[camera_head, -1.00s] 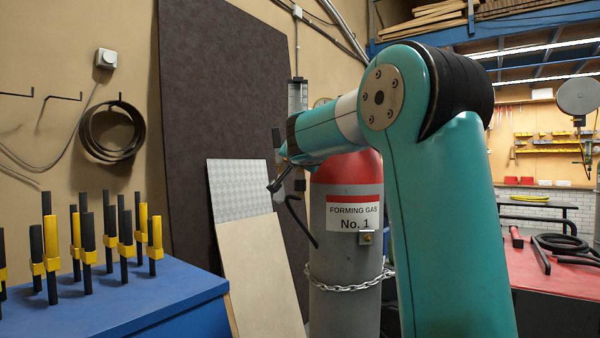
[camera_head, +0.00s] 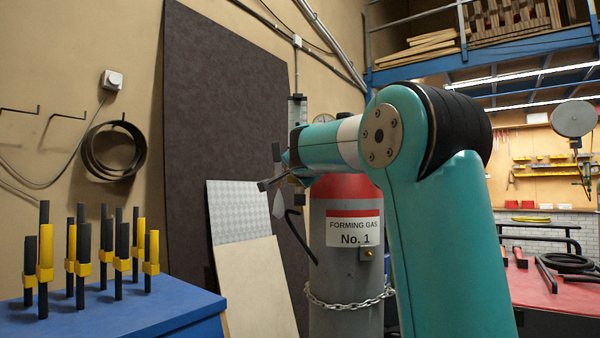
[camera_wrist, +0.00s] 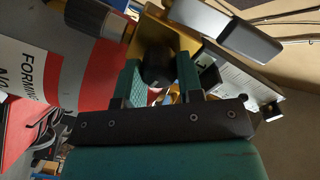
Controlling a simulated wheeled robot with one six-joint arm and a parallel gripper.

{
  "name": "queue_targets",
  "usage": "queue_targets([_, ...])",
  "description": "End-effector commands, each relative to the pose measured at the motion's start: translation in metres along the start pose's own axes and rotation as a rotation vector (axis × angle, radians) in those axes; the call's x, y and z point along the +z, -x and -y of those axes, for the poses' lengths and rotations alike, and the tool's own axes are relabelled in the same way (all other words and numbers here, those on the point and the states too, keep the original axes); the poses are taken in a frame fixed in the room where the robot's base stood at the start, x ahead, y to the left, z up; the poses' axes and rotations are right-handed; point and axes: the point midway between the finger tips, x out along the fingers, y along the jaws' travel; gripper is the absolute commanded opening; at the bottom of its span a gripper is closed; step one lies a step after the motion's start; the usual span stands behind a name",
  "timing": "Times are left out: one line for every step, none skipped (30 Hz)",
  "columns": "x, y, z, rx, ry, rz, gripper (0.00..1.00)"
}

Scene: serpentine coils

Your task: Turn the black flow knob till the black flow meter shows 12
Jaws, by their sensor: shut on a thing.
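The black flow knob (camera_wrist: 158,67) sits between my gripper's two teal fingers (camera_wrist: 160,84) in the wrist view, and the gripper is shut on it. The knob is in front of a brass-coloured body (camera_wrist: 180,36). The black flow meter (camera_head: 297,110) appears to be the narrow upright tube above my wrist in the head view. A pale scale strip (camera_wrist: 238,90), probably its own, shows right of the fingers in the wrist view. Its reading is too small to tell. In the head view, my arm hides the knob and most of the gripper.
A grey gas cylinder (camera_head: 345,270) with a red shoulder and label "FORMING GAS No. 1" stands chained below my arm. A round gauge (camera_head: 323,118) shows behind my wrist. A grey bar (camera_wrist: 228,28) lies close by. A blue bench (camera_head: 130,312) carries several black-and-yellow clamps.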

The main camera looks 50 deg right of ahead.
Motion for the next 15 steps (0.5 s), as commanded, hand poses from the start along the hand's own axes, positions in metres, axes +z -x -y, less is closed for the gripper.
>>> queue_targets([-0.0001, -0.0001, -0.0003, 0.001, 0.000, 0.000, 0.11])
queue_targets([-0.0001, -0.0001, -0.0003, 0.001, 0.001, 0.000, 0.11])
queue_targets([-0.0001, -0.0001, -0.0003, 0.001, 0.001, 0.000, 0.11])
queue_targets([-0.0001, -0.0001, -0.0003, 0.001, 0.001, 0.000, 0.11])
queue_targets([-0.0001, -0.0001, -0.0003, 0.001, 0.001, 0.000, 0.11])
queue_targets([-0.0001, -0.0001, -0.0003, 0.001, 0.001, 0.000, 0.43])
queue_targets([-0.0001, -0.0001, -0.0003, 0.001, 0.001, 0.000, 0.50])
queue_targets([-0.0001, -0.0001, -0.0003, 0.001, 0.001, 0.000, 0.57])
queue_targets([-0.0001, -0.0001, -0.0003, 0.001, 0.001, 0.000, 0.60])
queue_targets([-0.0001, -0.0001, -0.0002, 0.001, 0.002, 0.000, 0.60])
queue_targets([-0.0001, -0.0001, -0.0002, 0.001, 0.002, 0.000, 0.60])
queue_targets([-0.0001, -0.0001, -0.0002, 0.001, 0.002, 0.000, 0.60])
queue_targets([-0.0001, -0.0001, -0.0002, 0.001, 0.002, 0.000, 0.60])
queue_targets([0.0000, -0.0001, -0.0001, 0.001, 0.002, 0.000, 0.60])
queue_targets([0.0000, 0.0000, -0.0001, 0.001, 0.002, 0.000, 0.60])
